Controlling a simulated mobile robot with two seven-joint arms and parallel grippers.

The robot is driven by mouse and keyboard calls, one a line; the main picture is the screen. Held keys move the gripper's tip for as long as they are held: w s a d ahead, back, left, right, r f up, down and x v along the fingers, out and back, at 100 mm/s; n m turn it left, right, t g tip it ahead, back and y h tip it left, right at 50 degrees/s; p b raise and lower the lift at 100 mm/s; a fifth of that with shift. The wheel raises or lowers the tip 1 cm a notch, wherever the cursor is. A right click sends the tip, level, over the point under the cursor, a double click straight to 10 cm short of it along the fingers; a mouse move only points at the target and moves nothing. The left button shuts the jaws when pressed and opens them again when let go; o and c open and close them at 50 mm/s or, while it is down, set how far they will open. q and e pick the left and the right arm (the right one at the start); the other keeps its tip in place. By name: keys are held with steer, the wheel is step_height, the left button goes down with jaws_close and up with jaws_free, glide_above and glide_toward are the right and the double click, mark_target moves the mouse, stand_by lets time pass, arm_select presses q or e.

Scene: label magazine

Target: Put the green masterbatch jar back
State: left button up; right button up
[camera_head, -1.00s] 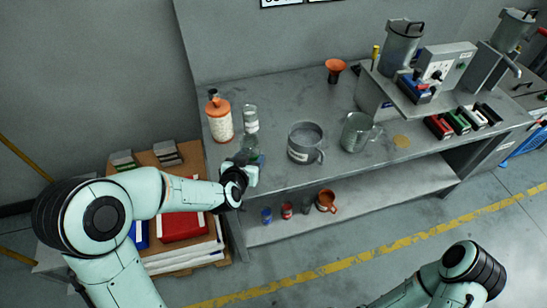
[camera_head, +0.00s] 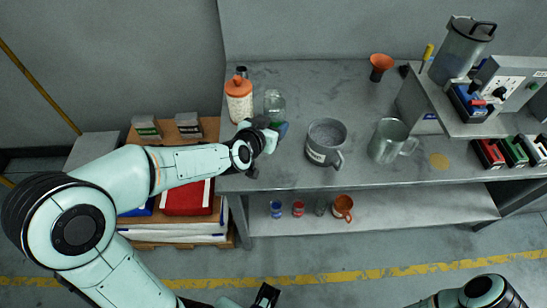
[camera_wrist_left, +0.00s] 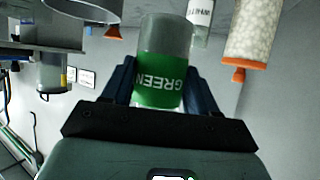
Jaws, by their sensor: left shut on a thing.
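The green masterbatch jar (camera_wrist_left: 162,72) is a clear-walled cylinder with a green band reading GREEN, upside down in the left wrist view. It sits between the two fingers of my left gripper (camera_wrist_left: 163,88), which is shut on it. In the head view my left gripper (camera_head: 273,132) is over the bench top near its left front edge; the jar is mostly hidden there. A clear jar (camera_head: 274,102) stands just behind the gripper. A dark jaw-like part (camera_head: 265,296), apparently my right gripper, shows at the bottom edge; its opening is unclear.
An orange-capped bottle (camera_head: 239,102) stands left of the clear jar. A grey pot (camera_head: 325,143) and a clear jug (camera_head: 390,142) stand to the right. An orange funnel (camera_head: 381,66) is behind.

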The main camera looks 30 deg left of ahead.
arm_select(q)
steer(key=shift+w+d+f+b, duration=0.1)
steer(key=shift+f+b, duration=0.5)
steer(key=shift+f, duration=2.55)
steer(key=shift+w+f+b, duration=0.1)
steer(key=shift+f+b, duration=0.45)
steer(key=shift+f, duration=2.55)
steer(key=shift+f, duration=0.2)
steer(key=o, duration=1.1)
steer(key=shift+o, duration=0.2)
